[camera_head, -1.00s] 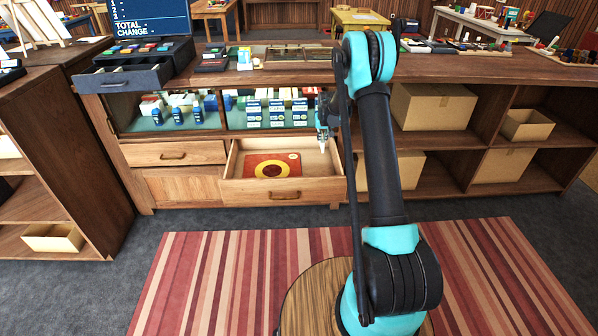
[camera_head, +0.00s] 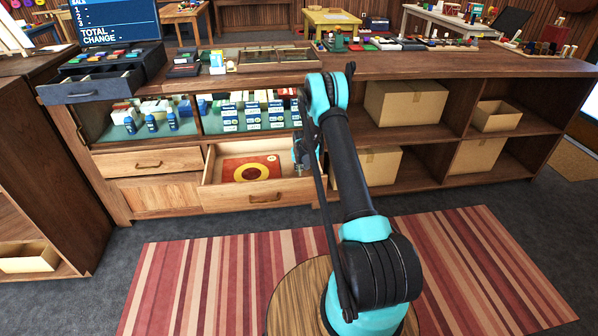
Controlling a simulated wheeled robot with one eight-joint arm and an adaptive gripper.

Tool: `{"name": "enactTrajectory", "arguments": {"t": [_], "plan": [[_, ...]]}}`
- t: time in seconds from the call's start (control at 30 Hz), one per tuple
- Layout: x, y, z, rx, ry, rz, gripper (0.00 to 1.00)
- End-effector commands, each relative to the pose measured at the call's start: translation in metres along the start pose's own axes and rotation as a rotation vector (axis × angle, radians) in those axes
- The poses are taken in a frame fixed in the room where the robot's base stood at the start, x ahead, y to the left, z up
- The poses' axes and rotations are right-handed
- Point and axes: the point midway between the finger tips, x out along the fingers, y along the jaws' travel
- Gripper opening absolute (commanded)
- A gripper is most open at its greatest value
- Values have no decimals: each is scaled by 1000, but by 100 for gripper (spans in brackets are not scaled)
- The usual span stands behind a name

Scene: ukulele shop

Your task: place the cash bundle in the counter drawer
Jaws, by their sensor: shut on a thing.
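The counter drawer (camera_head: 215,178) is pulled open at the front of the counter, left of my arm. Inside lies a flat red item with a yellow ring (camera_head: 252,168). My gripper (camera_head: 301,168) is low at the right end of the drawer, small and partly covered by my own arm. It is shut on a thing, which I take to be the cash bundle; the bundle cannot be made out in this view. I cannot tell whether it touches the drawer floor.
A dark cash tray (camera_head: 92,86) juts out at the counter's left end. Glass-front shelves with small boxes (camera_head: 230,118) sit above the drawer. Cardboard boxes (camera_head: 405,103) fill the right shelves. A striped rug (camera_head: 215,285) covers the floor in front.

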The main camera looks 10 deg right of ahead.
Motion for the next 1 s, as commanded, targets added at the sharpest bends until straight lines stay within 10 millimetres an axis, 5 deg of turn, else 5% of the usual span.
{"name": "enactTrajectory", "arguments": {"t": [0.13,0.5,0.53,0.67,1.0], "plan": [[17,0,7,0,0,0,0],[21,0,9,0,0,0,0],[21,0,9,0,0,0,13],[20,0,9,0,0,0,29],[18,0,8,0,0,0,30]]}}
